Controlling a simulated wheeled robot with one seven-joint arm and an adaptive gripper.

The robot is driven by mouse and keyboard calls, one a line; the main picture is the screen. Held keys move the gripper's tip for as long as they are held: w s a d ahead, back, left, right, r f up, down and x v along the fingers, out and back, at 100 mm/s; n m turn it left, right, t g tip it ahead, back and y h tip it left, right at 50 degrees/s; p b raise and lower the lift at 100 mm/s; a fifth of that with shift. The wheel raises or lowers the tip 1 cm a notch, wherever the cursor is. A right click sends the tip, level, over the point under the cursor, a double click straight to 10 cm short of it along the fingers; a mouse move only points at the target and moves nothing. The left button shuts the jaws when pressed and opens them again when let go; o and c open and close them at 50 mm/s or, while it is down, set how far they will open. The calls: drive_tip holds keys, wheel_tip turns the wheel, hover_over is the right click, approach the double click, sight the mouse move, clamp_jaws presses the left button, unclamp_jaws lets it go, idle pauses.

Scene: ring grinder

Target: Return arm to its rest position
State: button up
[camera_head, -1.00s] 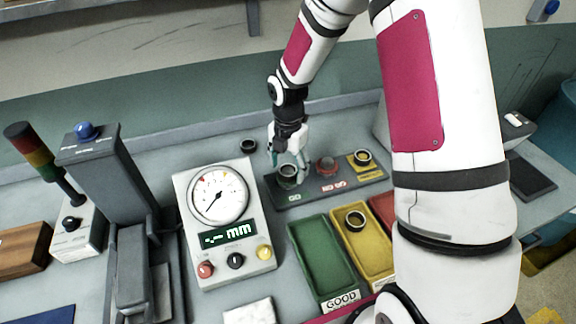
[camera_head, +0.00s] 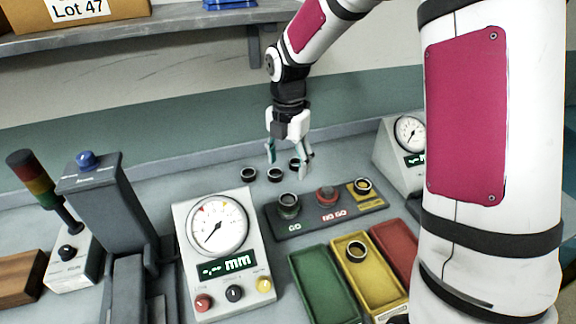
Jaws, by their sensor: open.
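My gripper (camera_head: 288,160) hangs from my white and magenta arm near the back of the bench. A dark ring sits around the GO post. Small dark rings (camera_head: 275,174) lie on the bench beyond the board, one partly hidden by a finger.
A dial gauge box (camera_head: 222,245) stands at front centre. Green (camera_head: 322,285), yellow (camera_head: 366,262) and red (camera_head: 394,245) trays lie right of it; the yellow one holds a ring. A grinder column (camera_head: 105,195) and signal lamp (camera_head: 33,175) stand left. A shelf (camera_head: 170,38) runs behind.

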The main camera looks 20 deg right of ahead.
idle(0.3)
drive_tip(key=s+r+m+t+h, duration=0.1)
drive_tip(key=s+r+m+t, duration=0.2)
drive_tip(key=s+r+m, duration=1)
drive_tip(key=s+r+m+t+y, duration=0.1)
drive_tip(key=s+r+m, duration=0.4)
drive_tip(key=s+m, duration=0.7)
drive_tip(key=shift+m+t, duration=0.4)
drive_tip(key=shift+t, duration=0.4)
